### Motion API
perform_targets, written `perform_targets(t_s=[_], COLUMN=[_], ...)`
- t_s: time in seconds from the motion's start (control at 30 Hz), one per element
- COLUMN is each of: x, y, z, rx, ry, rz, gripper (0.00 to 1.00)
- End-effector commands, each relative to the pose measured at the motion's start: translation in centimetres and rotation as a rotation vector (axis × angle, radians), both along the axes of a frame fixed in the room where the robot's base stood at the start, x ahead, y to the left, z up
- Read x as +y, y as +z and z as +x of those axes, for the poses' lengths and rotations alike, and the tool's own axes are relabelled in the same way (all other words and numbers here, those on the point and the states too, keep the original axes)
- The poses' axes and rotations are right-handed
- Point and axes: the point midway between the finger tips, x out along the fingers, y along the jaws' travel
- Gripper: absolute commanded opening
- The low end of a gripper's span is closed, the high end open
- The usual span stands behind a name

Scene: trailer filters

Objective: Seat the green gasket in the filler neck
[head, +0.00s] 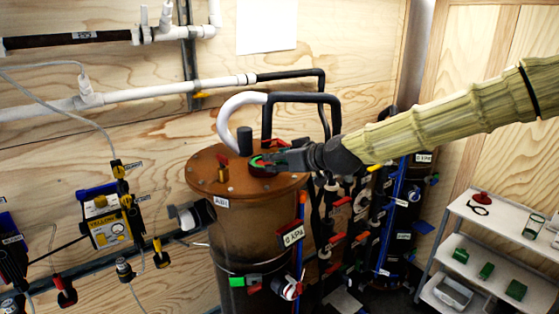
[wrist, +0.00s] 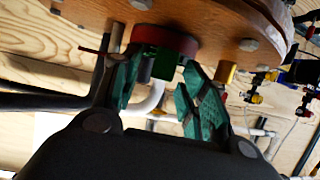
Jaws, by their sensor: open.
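The filler neck (head: 262,172) is a short dark red ring on top of a brown tank. It shows in the wrist view (wrist: 160,38) just beyond my fingertips. A green arc, seemingly the green gasket (head: 256,160), shows at the top of the neck, partly hidden by my gripper (head: 272,160). In the wrist view a small green piece (wrist: 165,65) lies against the neck, between my fingers. I cannot tell if it is fully seated. My gripper (wrist: 160,75) is open, with its green-padded fingers apart on either side of the green piece.
The brown tank (head: 240,225) has a bolted lid, a brass fitting (head: 223,172) and a dark cylinder (head: 245,140) near the neck. Black and white pipes rise behind it. A white shelf cart (head: 490,215) with small items stands at the right.

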Motion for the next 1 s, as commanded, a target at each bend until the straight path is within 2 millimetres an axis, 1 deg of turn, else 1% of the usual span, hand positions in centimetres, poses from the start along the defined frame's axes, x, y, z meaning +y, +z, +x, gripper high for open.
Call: perform_targets(t_s=[0.17,0.27,0.7,1.0], x=[-0.4,-1.0,-4.8,-6.7], y=[0.3,0.7,3.1,4.2], z=[-0.4,-1.1,-5.5,-7.8], rx=[-0.001,-0.002,-0.002,0.0], ry=[0.0,-0.001,0.0,0.0], rz=[-0.001,0.0,0.001,0.001], gripper=[0.43,0.43,0.43,0.43])
